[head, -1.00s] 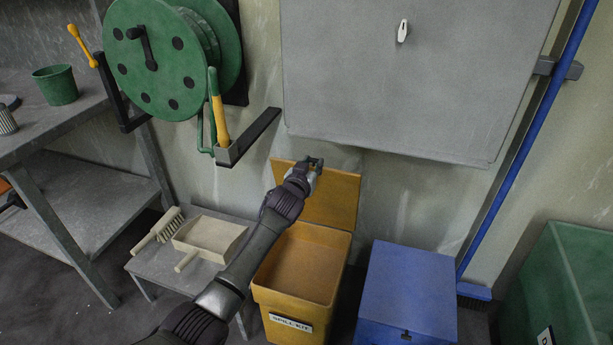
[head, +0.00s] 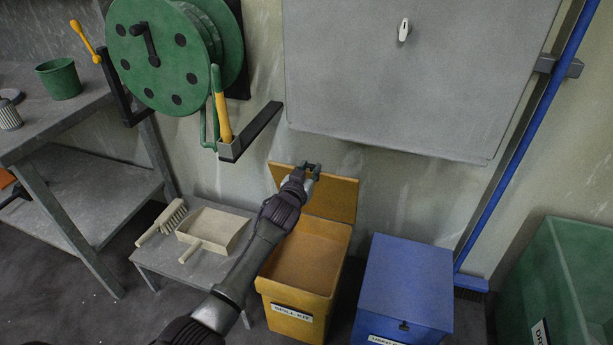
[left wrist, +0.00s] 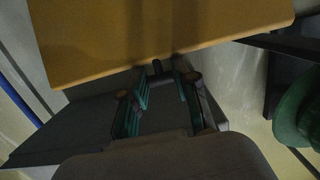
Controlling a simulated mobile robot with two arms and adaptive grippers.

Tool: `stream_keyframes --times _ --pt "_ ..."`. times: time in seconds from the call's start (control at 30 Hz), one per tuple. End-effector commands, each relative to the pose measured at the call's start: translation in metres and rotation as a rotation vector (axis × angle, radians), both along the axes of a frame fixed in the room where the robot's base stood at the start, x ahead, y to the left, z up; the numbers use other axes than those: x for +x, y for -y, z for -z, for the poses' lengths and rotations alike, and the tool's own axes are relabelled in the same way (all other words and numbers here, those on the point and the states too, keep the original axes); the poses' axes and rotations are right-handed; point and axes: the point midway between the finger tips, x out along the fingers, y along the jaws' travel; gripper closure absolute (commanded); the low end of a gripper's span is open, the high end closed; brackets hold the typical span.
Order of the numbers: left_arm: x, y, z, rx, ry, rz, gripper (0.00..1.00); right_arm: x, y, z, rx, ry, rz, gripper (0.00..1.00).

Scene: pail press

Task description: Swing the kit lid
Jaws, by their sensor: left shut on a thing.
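The yellow spill kit box (head: 293,306) stands on the floor, labelled at the front, with its inside in view. Its lid (head: 336,201) stands raised at the back against the wall. My left gripper (head: 312,168) is at the lid's top edge, shut on it. In the left wrist view the lid (left wrist: 150,35) fills the top, and the fingers of the left gripper (left wrist: 160,72) meet at its edge. My right gripper is not in view.
A blue lidded box (head: 405,285) stands right of the kit. A low bench (head: 165,261) with a dustpan (head: 214,229) and brush (head: 165,219) is at left. A grey cabinet (head: 415,85) hangs just above the lid. A green bin (head: 565,285) is at far right.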

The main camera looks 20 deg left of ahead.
Motion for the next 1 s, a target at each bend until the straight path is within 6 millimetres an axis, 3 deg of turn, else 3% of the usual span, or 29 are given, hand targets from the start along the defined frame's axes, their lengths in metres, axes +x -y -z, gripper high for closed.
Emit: stream_keyframes --times 0.03,0.53,1.0 --pt "-0.004 0.003 0.009 -0.002 -0.016 0.003 0.93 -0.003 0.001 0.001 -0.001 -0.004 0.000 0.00" --pt "-0.044 0.001 0.030 -0.004 -0.018 0.001 0.93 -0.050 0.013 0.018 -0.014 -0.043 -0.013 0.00" --pt "-0.081 0.000 0.051 -0.003 -0.019 0.002 0.93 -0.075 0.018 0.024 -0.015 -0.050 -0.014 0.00"
